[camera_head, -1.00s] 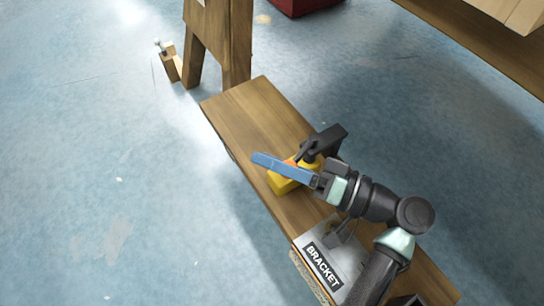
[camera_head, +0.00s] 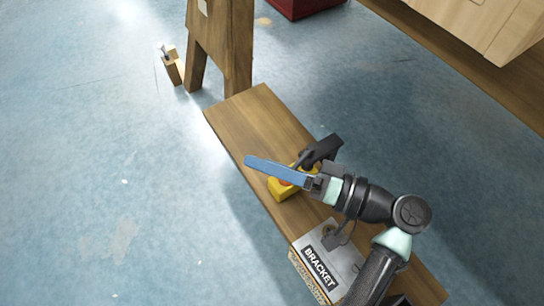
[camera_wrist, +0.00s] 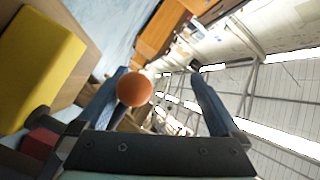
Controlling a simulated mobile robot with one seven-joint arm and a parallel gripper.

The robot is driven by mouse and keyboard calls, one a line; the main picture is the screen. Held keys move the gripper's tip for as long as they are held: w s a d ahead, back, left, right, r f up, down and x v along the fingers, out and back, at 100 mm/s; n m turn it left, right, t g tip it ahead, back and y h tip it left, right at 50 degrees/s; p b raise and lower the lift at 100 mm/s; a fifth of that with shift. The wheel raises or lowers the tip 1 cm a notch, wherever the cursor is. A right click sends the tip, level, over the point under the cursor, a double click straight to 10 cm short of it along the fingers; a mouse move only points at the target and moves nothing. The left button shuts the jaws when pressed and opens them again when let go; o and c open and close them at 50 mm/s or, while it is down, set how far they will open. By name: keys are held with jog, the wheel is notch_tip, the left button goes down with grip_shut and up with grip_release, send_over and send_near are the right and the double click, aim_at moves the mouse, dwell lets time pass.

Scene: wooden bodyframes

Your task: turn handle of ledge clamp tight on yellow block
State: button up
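The yellow block (camera_head: 281,190) sits on the wooden bench (camera_head: 240,118); it also fills the upper left of the wrist view (camera_wrist: 38,58). The black ledge clamp (camera_head: 323,149) stands just beyond it, partly hidden by my arm. My gripper (camera_head: 254,164) is over the block, with one blue finger clearly seen. In the wrist view my gripper (camera_wrist: 160,76) is open. An orange ball (camera_wrist: 134,90), apparently the handle's end, shows between the fingers, closer to the left one. A gap separates it from the right finger, and contact with the left cannot be told.
A box labelled BRACKET (camera_head: 325,265) is on the bench near my arm. A wooden trestle (camera_head: 225,45) stands behind the bench, with a small clamp on a wooden piece (camera_head: 172,65) beside it. A red box (camera_head: 303,6) is at the top. The blue floor at left is clear.

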notch_tip(320, 180, up, 8)
jog(key=p, duration=0.2)
jog(key=f, duration=0.2)
jog(key=d+f+h, duration=0.1)
jog(key=f, duration=0.2)
jog(key=d+f+m+h, duration=0.1)
jog(key=f, duration=0.1)
jog(key=shift+w+f, duration=0.2)
jog(key=shift+w, duration=0.2)
jog(key=shift+r, duration=0.1)
jog(key=shift+a, duration=0.1)
jog(key=shift+s, duration=0.1)
jog(key=f+p+v, duration=0.3)
jog(key=p+v, duration=0.7)
jog(key=v, duration=0.4)
jog(key=shift+s+d+f+h, duration=0.2)
jog(key=shift+d+f+h, duration=0.1)
jog(key=shift+d+f, duration=0.15)
